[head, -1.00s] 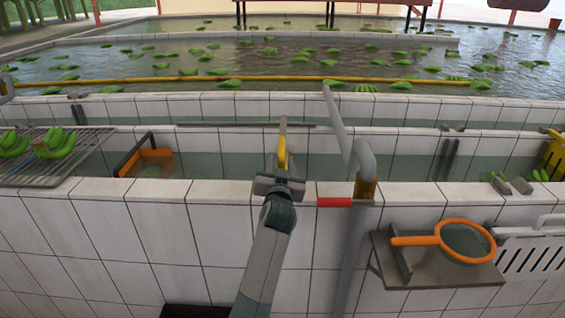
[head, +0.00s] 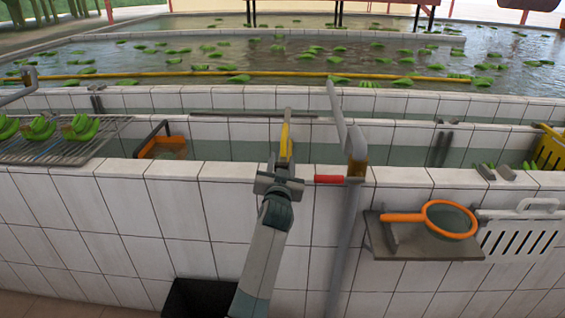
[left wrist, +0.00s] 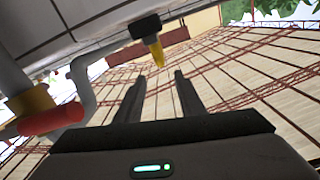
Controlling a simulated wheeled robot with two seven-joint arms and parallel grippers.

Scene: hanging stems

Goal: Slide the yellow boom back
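The yellow boom (head: 300,74) is a long thin yellow bar lying across the water of the far pool, well beyond my gripper. My left gripper (head: 279,165) is over the near tiled wall, pointing forward, far short of the boom. In the left wrist view its two dark fingers (left wrist: 158,78) stand apart with nothing gripped between them. A small yellow piece with a black top (left wrist: 153,50) shows just past the fingertips; a yellow piece also shows by the gripper in the head view (head: 284,140). I cannot tell whether it touches. My right gripper is not seen.
A grey pipe (head: 340,110) with a red handle (head: 328,179) stands close right of my gripper. An orange strainer (head: 450,219) lies on a shelf at right. A wire rack (head: 70,150) holds green bananas at left. A black bin (head: 195,298) stands below.

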